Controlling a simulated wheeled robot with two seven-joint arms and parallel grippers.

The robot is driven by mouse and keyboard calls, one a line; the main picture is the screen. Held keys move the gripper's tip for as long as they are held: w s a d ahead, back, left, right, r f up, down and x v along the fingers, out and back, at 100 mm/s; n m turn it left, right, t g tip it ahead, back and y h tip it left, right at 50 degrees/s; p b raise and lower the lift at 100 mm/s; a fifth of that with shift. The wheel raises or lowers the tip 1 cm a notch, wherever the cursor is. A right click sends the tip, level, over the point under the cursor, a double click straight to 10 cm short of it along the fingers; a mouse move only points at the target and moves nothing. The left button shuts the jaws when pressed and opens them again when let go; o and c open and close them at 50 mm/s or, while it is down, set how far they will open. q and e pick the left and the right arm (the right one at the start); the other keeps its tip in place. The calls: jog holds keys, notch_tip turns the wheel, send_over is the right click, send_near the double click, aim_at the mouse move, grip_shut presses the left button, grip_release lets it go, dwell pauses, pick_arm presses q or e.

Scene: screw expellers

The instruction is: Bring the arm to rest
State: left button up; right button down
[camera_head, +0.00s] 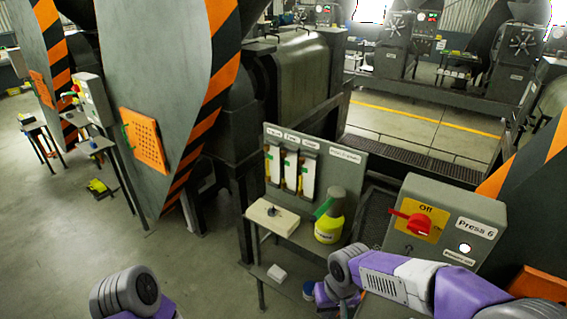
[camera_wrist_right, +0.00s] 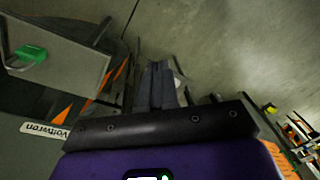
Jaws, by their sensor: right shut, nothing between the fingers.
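My right arm (camera_head: 430,283) comes in from the lower right of the head view, bent in front of the small stand and the control box. Its hand hangs low near the bottom edge, mostly hidden behind the arm's own link. In the right wrist view my right gripper (camera_wrist_right: 157,85) has its two grey fingers together, with nothing between them and the floor beyond. My left arm (camera_head: 130,294) shows only as a rounded joint at the bottom left; its gripper is out of the picture.
A grey control box (camera_head: 438,236) with a red switch on yellow stands close by my right arm. A small stand holds a pale block (camera_head: 272,217), a yellow bottle (camera_head: 329,226) and a labelled board (camera_head: 345,178). Open floor (camera_head: 190,270) lies at left.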

pick_arm(q)
notch_tip(320, 180, down, 11)
jog(key=b, duration=1)
jog(key=shift+s, duration=0.2)
pick_arm(e)
jog(key=s+f+m+y, duration=0.1)
jog(key=s+f, duration=0.3)
jog(key=f, duration=0.8)
jog(key=s+f+m+y, duration=0.1)
jog(key=s+f, duration=0.4)
jog(key=f, duration=0.8)
jog(key=s+a+f+m, duration=0.1)
jog(key=s+f, duration=0.3)
jog(key=f, duration=0.8)
jog(key=shift+s+f+m+y, duration=0.15)
jog(key=shift+f+m+y, duration=0.25)
jog(key=shift+m, duration=0.2)
pick_arm(q)
jog(key=shift+r, duration=0.1)
pick_arm(e)
jog(key=shift+r, duration=0.1)
jog(key=shift+a, duration=0.15)
